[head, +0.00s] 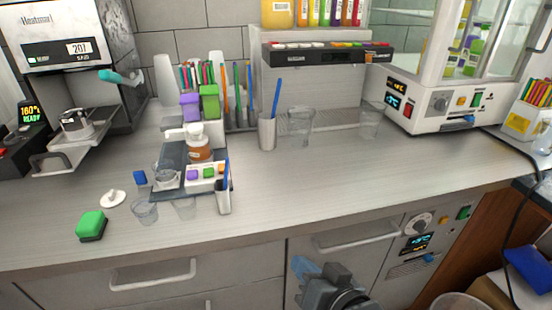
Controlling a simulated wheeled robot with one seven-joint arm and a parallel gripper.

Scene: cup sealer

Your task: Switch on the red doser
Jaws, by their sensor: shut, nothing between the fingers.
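No part is clearly marked as the red doser. A rack of coloured bottles stands at the top centre, and its rightmost one is a red bottle (357,12). Below the bottles is a black panel (328,54) with several small coloured buttons; its labels are too small to read. My gripper (318,270) is at the bottom centre, in front of the cabinet fronts and below the counter edge. It is shut and empty, well apart from the bottles and panel.
Clear cups (299,122) and a straw holder (267,132) stand below the panel. A white cabinet machine (445,100) is at right. The front middle counter is clear.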

